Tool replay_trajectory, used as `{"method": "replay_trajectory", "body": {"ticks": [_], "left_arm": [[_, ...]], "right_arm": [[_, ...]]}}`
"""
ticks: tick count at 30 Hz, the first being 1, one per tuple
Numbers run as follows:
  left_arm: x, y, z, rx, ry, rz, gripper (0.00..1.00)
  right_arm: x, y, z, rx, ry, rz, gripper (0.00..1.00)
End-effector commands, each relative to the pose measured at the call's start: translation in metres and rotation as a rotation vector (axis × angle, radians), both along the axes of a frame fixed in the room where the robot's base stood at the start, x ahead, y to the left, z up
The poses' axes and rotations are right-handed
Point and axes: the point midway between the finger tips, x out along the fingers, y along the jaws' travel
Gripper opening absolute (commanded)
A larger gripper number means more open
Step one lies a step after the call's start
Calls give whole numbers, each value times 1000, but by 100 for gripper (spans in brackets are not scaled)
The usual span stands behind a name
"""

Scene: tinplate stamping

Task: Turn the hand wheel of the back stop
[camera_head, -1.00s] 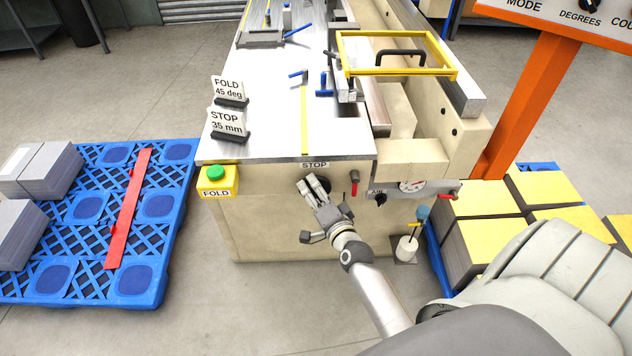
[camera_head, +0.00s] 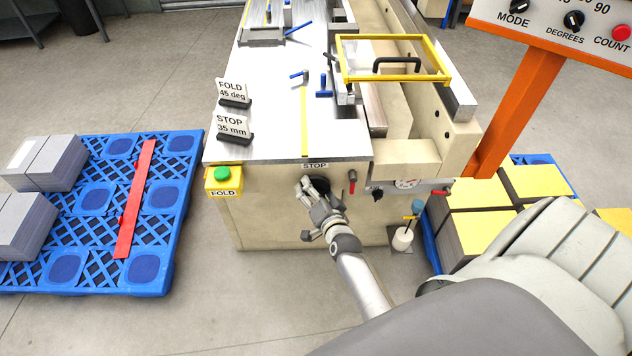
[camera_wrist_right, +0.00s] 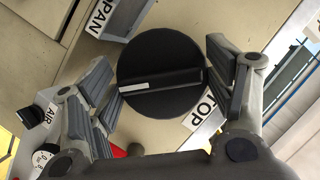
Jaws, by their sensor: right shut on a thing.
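The back stop's hand wheel (camera_head: 322,184) is on the front face of the bench, just below the STOP label (camera_head: 314,166). In the right wrist view the wheel (camera_wrist_right: 155,52) is a black disc with a raised bar across it and a white mark at the bar's left end. My right gripper (camera_head: 314,190) is at the wheel, partly covering it in the head view. Its fingers in the right wrist view (camera_wrist_right: 163,84) are on opposite sides of the wheel, shut on it near the ends of the bar. My left gripper is not in view.
A red-handled lever (camera_head: 352,180) and a gauge (camera_head: 407,183) are right of the wheel. A green FOLD button (camera_head: 222,173) is at the left corner. Blue pallet (camera_head: 172,240) stands left; yellow-topped stacks (camera_head: 480,193) stand right. An orange-posted console (camera_head: 545,80) is at upper right.

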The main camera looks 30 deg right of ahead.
Motion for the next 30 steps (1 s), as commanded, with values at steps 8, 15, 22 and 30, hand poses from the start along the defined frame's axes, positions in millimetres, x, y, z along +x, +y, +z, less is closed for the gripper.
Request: {"method": "replay_trajectory", "body": {"ticks": [8, 15, 22, 30], "left_arm": [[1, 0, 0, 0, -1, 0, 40], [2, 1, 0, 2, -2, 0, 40], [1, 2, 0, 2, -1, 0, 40], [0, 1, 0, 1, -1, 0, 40]], "right_arm": [[2, 0, 3, -2, -6, 1, 82], [1, 0, 1, -1, -3, 1, 82], [-12, 4, 4, 0, -1, 0, 82], [-48, 14, 15, 0, -1, 1, 82]]}}
